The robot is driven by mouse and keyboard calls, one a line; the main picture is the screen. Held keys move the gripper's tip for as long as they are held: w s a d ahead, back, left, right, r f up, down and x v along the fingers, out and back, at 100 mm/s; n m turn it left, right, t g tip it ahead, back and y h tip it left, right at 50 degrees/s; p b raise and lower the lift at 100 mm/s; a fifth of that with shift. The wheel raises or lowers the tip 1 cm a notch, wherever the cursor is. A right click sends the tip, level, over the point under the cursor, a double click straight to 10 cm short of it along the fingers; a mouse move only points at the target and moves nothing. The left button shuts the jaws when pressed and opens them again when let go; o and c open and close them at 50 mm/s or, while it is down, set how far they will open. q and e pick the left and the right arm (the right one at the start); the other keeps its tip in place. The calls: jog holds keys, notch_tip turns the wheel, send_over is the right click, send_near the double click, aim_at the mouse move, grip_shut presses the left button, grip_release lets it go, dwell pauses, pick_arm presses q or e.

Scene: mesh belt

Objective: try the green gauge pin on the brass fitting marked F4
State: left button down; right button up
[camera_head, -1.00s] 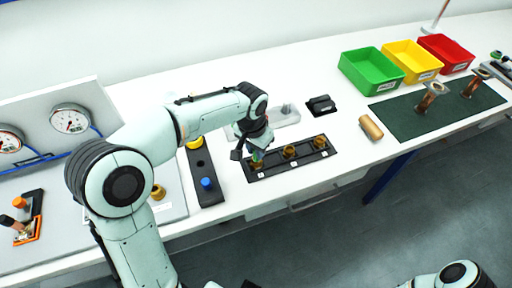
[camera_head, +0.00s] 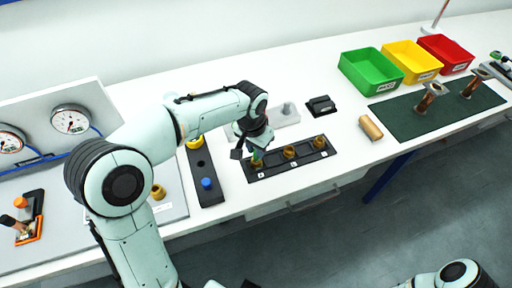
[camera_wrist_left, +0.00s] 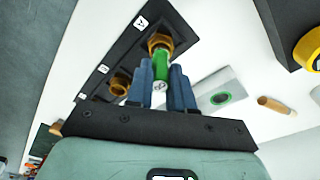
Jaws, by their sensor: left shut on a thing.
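My left gripper (camera_head: 256,157) is shut on the green gauge pin (camera_wrist_left: 162,68), which stands between its two blue fingers. The gripper is at the leftmost brass fitting (camera_head: 257,166) of a black strip (camera_head: 272,170). In the left wrist view the pin's far end meets this brass fitting (camera_wrist_left: 160,42); how far it goes in is hidden. Two more brass fittings, the middle one (camera_head: 290,152) and the right one (camera_head: 319,141), sit in the strip. White labels lie beside the fittings, too small to read surely. My right gripper is not in view.
A grey block (camera_wrist_left: 215,90) with a green-ringed hole and a black block (camera_head: 321,105) stand behind the strip. A dark plate with a blue knob (camera_head: 207,183) is left of it. A loose tan cylinder (camera_head: 371,127) lies right. Green, yellow and red bins stand back right.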

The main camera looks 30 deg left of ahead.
pick_arm(q)
jog(key=shift+r+p, duration=0.4)
jog(key=shift+r, duration=0.35)
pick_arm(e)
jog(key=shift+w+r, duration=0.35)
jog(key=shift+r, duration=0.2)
pick_arm(q)
jog(key=shift+r, duration=0.1)
jog(key=shift+r+p, duration=0.5)
jog(key=shift+r, duration=0.3)
jog(key=shift+w+r+p, duration=0.1)
jog(key=shift+r+p, duration=1.1)
jog(key=shift+r, duration=1)
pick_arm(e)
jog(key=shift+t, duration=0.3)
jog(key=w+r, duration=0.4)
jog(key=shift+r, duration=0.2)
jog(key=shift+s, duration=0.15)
